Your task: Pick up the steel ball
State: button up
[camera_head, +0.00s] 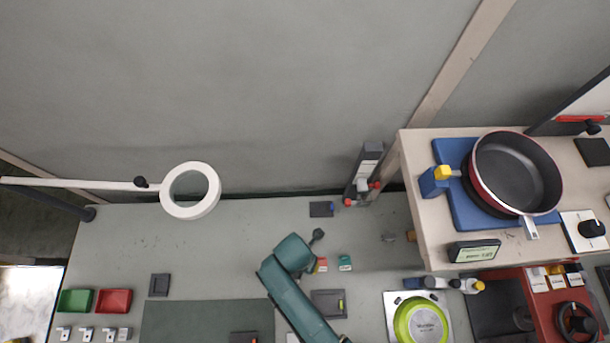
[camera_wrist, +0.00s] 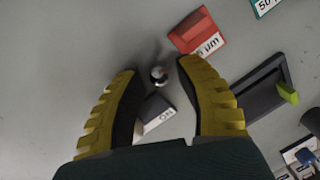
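The steel ball (camera_wrist: 158,76) is small, round and shiny, and in the wrist view it lies in the gap between my fingertips. My gripper (camera_wrist: 157,67) has yellow ribbed fingers with dark inner pads. It is open, with a visible gap on both sides of the ball. I cannot tell exactly how high the fingertips are above the grey table. In the head view I cannot make out the ball or the fingers; my teal arm is over that area.
A red labelled block (camera_wrist: 197,32) stands close beyond the right finger. A small dark block with a white label (camera_wrist: 154,114) shows between the fingers. A dark tray (camera_wrist: 262,88) with a green piece lies to the right. A teal block (camera_head: 345,263) stands nearby.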

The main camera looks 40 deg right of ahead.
jog(key=shift+o, duration=0.2)
jog(key=shift+f, duration=0.15)
grip_shut()
